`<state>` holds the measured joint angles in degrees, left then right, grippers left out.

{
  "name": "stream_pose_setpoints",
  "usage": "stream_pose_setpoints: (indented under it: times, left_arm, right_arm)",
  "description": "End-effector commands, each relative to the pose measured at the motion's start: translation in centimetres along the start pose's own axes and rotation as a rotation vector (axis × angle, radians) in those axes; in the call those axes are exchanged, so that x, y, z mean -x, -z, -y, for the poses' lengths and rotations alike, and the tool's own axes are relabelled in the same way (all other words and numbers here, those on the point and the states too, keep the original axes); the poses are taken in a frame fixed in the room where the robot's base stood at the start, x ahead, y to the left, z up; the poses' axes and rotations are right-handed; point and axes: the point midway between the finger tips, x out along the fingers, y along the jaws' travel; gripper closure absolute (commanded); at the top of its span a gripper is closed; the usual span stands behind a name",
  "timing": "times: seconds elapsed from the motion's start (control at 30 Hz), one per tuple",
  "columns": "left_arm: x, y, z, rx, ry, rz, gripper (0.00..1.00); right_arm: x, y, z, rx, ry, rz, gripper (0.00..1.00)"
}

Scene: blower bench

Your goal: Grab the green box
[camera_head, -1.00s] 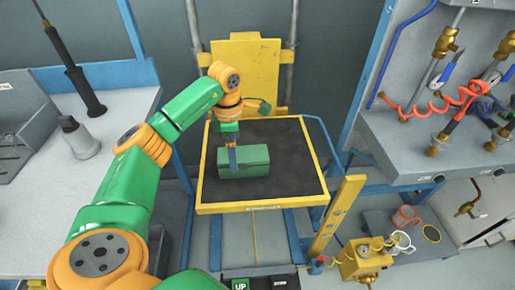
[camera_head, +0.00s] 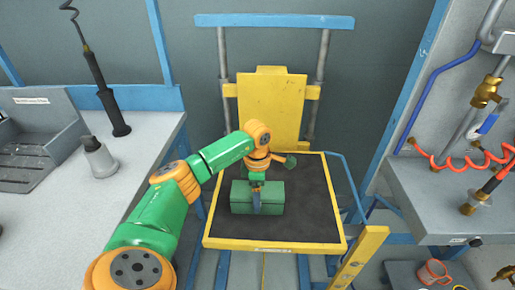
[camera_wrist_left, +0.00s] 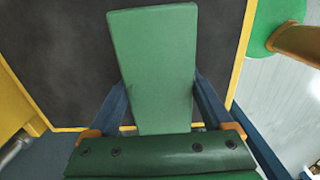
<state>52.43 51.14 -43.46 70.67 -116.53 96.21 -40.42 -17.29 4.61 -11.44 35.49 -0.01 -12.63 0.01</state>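The green box (camera_head: 241,198) is over the black mat of the yellow-rimmed table (camera_head: 310,212), its long side running left to right in the head view. I cannot tell whether it touches the mat. My left gripper (camera_head: 257,205) points down over the middle of the box. In the left wrist view the box (camera_wrist_left: 155,70) lies between the two blue fingers of my left gripper (camera_wrist_left: 160,85). They appear to press against its two opposite sides. My right gripper is not in view.
A yellow back plate (camera_head: 272,105) stands behind the table. At left is a grey bench with a cone-shaped fitting (camera_head: 98,157) and a black rod. At right is a panel with pipes and a red coiled hose (camera_head: 455,165). The mat's right part is clear.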

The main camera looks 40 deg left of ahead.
Motion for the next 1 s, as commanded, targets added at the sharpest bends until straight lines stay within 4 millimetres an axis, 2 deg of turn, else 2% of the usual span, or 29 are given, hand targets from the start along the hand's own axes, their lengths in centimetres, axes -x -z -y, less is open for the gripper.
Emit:
stream_pose_setpoints:
  times: [0.03, 0.2, 0.23, 0.5, 0.63, 0.77, 1.0]
  left_arm:
    - [0.0, 0.0, 0.0, 0.000, 0.000, 0.000, 0.49]
    - [0.0, 0.0, 0.0, 0.000, 0.000, 0.000, 0.94]
    - [0.0, 0.0, 0.0, 0.000, 0.000, 0.000, 1.00]
    - [0.1, 0.0, 0.0, 0.000, -0.002, 0.002, 1.00]
    - [0.9, -0.1, -0.1, -0.001, -0.003, 0.004, 1.00]
    - [3.1, -0.1, -0.1, 0.000, -0.005, 0.005, 1.00]
    - [8.3, -2.2, 3.5, -0.006, -0.005, 0.006, 1.00]
  right_arm:
    - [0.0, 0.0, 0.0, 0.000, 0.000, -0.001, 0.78]
    - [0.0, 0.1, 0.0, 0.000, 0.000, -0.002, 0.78]
    - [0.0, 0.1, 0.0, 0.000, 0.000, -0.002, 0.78]
    - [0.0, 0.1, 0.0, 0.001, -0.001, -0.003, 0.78]
    - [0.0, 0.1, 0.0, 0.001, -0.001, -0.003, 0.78]
    - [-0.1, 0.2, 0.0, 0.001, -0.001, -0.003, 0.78]
    - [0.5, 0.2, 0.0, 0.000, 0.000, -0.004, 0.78]
